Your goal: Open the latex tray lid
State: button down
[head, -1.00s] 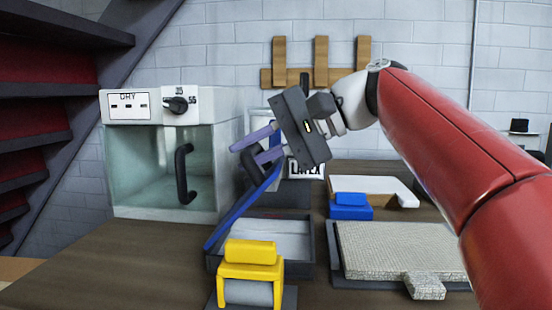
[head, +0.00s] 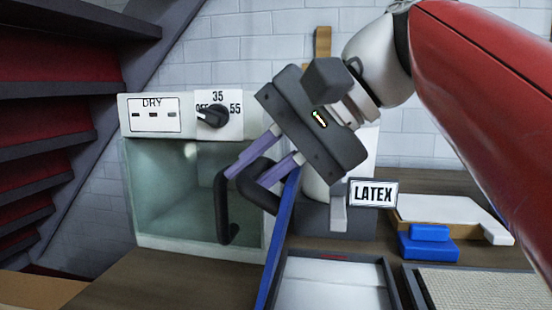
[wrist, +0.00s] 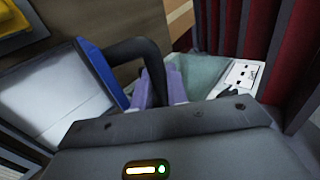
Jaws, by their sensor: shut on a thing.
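The latex tray (head: 391,287) is a dark-rimmed tray with pale contents at the bottom of the head view; its near part is cut off. Its blue lid (head: 279,240) stands raised, almost upright and nearly edge-on, along the tray's left side. In the wrist view the blue lid (wrist: 101,72) stands beside the pale open tray (wrist: 60,100). My gripper (head: 247,177) is shut on the lid's black handle (head: 262,196), at the lid's upper end. Its purple fingers (wrist: 160,88) also show in the wrist view, with the handle (wrist: 133,48) between or against them.
A glass-fronted dryer (head: 160,185) with a black door handle (head: 222,215) stands close behind and left of my gripper. A LATEX sign (head: 372,193) is behind the tray. A blue block (head: 428,243) and a textured mat (head: 480,287) lie to the right.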

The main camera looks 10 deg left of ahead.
jog(key=shift+a, duration=0.35)
jog(key=c, duration=1.4)
grip_release()
jog(key=shift+f, duration=0.15)
jog(key=shift+c, duration=0.2)
jog(key=p+v, duration=0.1)
jog(key=v, duration=0.7)
jog(key=shift+d+r, duration=0.25)
jog(key=shift+r, duration=0.05)
